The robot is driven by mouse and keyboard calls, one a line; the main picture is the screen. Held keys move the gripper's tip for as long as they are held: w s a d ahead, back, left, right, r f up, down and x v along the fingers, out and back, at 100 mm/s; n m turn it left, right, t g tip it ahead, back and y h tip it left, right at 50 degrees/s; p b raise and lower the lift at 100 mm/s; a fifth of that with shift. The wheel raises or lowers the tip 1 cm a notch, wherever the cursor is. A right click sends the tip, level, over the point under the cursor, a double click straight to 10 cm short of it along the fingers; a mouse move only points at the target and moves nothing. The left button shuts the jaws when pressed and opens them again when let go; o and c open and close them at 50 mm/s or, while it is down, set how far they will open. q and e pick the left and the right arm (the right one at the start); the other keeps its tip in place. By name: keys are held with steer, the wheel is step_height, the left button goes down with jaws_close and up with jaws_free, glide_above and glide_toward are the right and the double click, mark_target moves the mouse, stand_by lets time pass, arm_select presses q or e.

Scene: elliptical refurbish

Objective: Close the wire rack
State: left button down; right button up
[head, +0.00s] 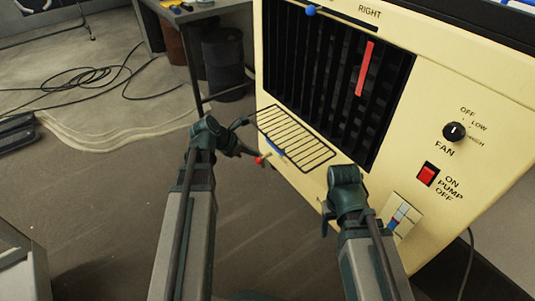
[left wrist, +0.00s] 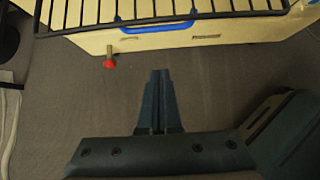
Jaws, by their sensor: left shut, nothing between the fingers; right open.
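The wire rack (head: 310,150) is a black wire grid that juts out from the front of a cream cooler unit (head: 400,215), below its dark louvred opening. A blue handle (head: 275,149) is on its outer edge. In the left wrist view the rack (left wrist: 225,12) spans the top, with the blue handle (left wrist: 158,26) at its near edge. My left gripper (head: 252,154) is shut and empty, near the rack's outer edge. Its closed fingers (left wrist: 160,73) show below the handle, apart from it. My right gripper (head: 326,218) is open, low in front of the cooler; its fingers are partly hidden.
A red-tipped peg (head: 260,160) sticks out below the rack, left of my left fingers in the wrist view (left wrist: 109,64). The cooler has a fan knob (head: 455,131) and red pump switch (head: 427,173). A table and dark bin (head: 223,65) stand behind. Cables lie on the left floor.

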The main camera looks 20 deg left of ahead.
mark_target(288, 138)
arm_select(q)
steer(key=b+x, duration=0.8)
steer(key=x, duration=0.3)
steer(key=shift+d+r+p, duration=0.1)
steer(key=shift+r+p, duration=2.1)
steer(key=shift+r, duration=0.2)
